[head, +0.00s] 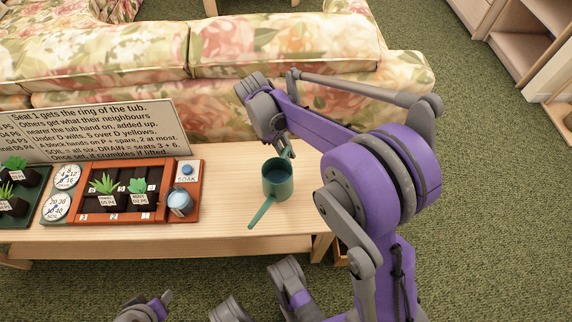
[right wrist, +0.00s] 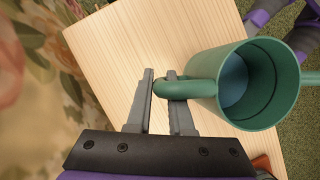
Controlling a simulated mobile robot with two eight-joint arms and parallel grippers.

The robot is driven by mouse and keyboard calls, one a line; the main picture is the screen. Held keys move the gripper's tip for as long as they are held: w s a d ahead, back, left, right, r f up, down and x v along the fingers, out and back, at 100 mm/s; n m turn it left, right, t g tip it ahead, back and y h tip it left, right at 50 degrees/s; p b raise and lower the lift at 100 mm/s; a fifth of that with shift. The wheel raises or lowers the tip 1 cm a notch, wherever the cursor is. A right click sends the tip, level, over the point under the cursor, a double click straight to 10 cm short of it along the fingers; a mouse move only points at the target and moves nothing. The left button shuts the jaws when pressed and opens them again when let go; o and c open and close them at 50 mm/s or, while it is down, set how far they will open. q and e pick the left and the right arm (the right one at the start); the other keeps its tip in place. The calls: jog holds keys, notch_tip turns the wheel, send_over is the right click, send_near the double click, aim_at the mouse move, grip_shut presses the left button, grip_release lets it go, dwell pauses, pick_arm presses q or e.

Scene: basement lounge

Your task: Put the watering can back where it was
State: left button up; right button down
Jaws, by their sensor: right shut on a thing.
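The green watering can (head: 277,182) is upright at the right part of the wooden table (head: 232,205), its long spout pointing toward the front left. I cannot tell whether its base touches the table. My right gripper (head: 287,152) is at the far side of the can, shut on its handle. In the right wrist view the handle loop of the can (right wrist: 205,88) sits between the fingers of the gripper (right wrist: 160,78), and the can's inside looks bluish. A grey and purple part of mine, perhaps the left gripper (head: 150,306), shows at the bottom edge; its jaws are unclear.
A red-brown planter tray (head: 122,217) with small plants stands left of the can. It has a blue tub (head: 180,202) and a SOAK button (head: 187,170). Dials (head: 57,206) and a sign (head: 95,130) stand further left. A floral sofa (head: 285,48) is behind. The table's right end is bare.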

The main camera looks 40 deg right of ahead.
jog(key=shift+f+b, duration=0.5)
jog(key=shift+f, duration=1.4)
jog(key=shift+f, duration=0.15)
jog(key=c, duration=0.8)
grip_release()
